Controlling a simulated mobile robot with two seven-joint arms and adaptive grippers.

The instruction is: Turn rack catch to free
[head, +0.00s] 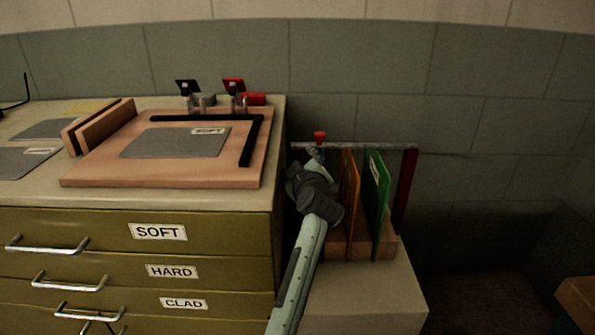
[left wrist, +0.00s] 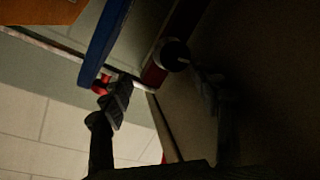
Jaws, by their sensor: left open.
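The rack (head: 360,248) holds upright panels under a thin grey top bar (head: 375,147). The catch has a red knob (head: 319,136) at the bar's left end; its red part also shows in the left wrist view (left wrist: 101,84). My left gripper (head: 313,170) is just below the knob, at the rack's left end, and is open. In the left wrist view one dark finger lies close beside the red part, and the other side of the gripper is in shadow. I cannot tell whether a finger touches the catch. My right gripper is out of view.
An orange panel (head: 350,205) and a green panel (head: 377,200) stand in the rack; a blue panel (left wrist: 104,40) shows in the left wrist view. A dark red post (head: 405,180) closes the right end. The drawer cabinet (head: 235,228) with a wooden board (head: 85,177) stands left.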

